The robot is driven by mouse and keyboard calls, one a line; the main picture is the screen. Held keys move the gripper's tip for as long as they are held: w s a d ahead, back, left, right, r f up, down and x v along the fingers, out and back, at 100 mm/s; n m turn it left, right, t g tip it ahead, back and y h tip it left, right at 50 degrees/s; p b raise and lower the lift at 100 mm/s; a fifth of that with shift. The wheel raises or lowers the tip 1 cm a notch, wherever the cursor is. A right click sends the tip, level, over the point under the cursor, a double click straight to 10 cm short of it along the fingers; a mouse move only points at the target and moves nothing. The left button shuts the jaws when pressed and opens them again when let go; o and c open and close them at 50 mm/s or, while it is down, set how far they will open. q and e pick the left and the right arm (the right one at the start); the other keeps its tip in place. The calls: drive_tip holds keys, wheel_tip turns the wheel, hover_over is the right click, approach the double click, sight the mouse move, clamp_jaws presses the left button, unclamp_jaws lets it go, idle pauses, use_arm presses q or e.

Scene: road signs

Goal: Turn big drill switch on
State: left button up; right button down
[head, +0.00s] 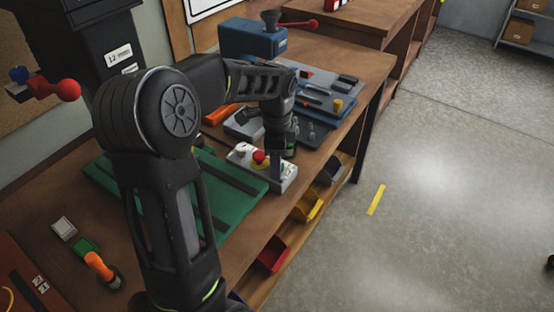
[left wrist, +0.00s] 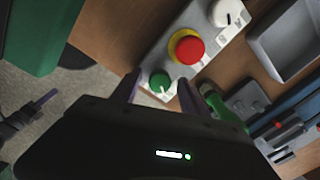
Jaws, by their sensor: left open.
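A light grey control box (left wrist: 203,50) lies on the wooden bench; it also shows in the head view (head: 247,176). It has a white knob (left wrist: 227,13), a red button on a yellow ring (left wrist: 188,47) and a green button (left wrist: 160,80). My left gripper (left wrist: 158,92) is open over the box's near end, its fingertips on either side of the green button. Contact cannot be told. In the head view the left gripper (head: 279,168) partly hides that end of the box. A dark machine with red ball handles (head: 67,90) stands at upper left.
A green mat (head: 110,182) lies left of the box. Coloured bins (head: 273,254) sit under the bench's edge.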

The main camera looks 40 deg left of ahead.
use_arm(q)
drive_tip(key=shift+c, duration=0.4)
clamp_jaws()
drive_tip(key=shift+n, duration=0.5)
drive_tip(key=n+b, duration=0.1)
drive_tip(key=n, duration=1)
drive_tip(key=shift+r, duration=0.1)
idle(0.4)
drive_tip(key=shift+o, duration=0.4)
unclamp_jaws()
drive_tip(key=shift+d, duration=0.1)
